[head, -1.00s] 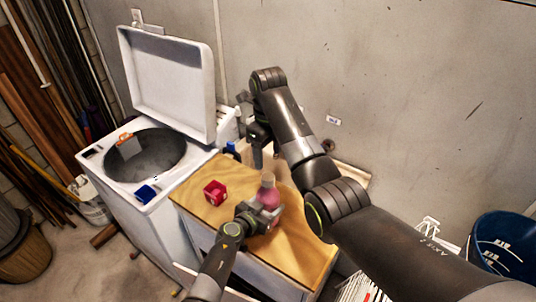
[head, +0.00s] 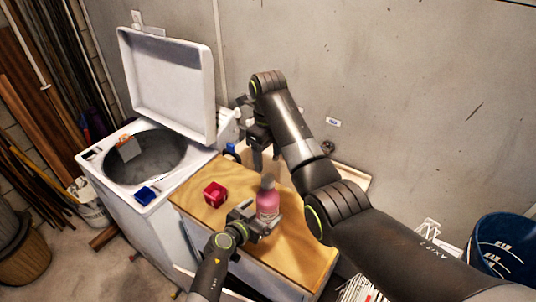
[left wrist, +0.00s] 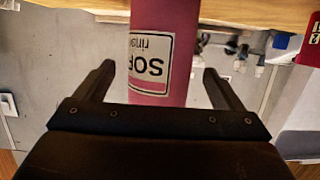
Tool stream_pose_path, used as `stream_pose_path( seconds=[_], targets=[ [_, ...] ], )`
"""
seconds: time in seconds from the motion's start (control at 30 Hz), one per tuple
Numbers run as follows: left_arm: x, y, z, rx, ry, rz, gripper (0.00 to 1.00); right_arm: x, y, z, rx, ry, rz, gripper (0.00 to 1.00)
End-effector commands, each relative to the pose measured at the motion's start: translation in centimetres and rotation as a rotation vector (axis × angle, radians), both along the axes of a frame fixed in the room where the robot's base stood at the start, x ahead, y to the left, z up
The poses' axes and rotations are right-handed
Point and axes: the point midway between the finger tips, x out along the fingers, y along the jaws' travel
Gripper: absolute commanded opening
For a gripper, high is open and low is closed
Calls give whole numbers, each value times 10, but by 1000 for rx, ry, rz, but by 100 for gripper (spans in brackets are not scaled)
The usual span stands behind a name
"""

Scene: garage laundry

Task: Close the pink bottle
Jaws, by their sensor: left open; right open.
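The pink bottle (head: 268,205) stands upright on the wooden cabinet top, with a duller, greyish-pink top part (head: 267,183). I cannot tell how that top sits on the neck. My left gripper (head: 262,222) is open just in front of the bottle, at its lower body. In the left wrist view the bottle (left wrist: 174,20) appears upside down with its label, between the two spread fingers (left wrist: 160,75), with gaps on both sides. My right gripper (head: 257,155) hangs behind the bottle near the wall, open and empty.
A red box (head: 215,194) sits left of the bottle on the wooden top (head: 297,250). A white washer (head: 165,215) with its lid (head: 170,80) raised stands at left. A blue bin (head: 505,245) is at far right. The wall is close behind.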

Motion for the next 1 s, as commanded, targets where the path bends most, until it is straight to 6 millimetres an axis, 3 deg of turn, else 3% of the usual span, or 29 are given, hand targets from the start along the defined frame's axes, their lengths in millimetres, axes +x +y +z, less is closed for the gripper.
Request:
stream_pose_path(
  seconds=[0.7,1.0],
  targets=[
    [-92,62,33,3,2,2,89,0,0,1,0,0,0,61],
    [-109,73,40,2,1,0,89,0,0,1,0,0,0,61]
  ],
)
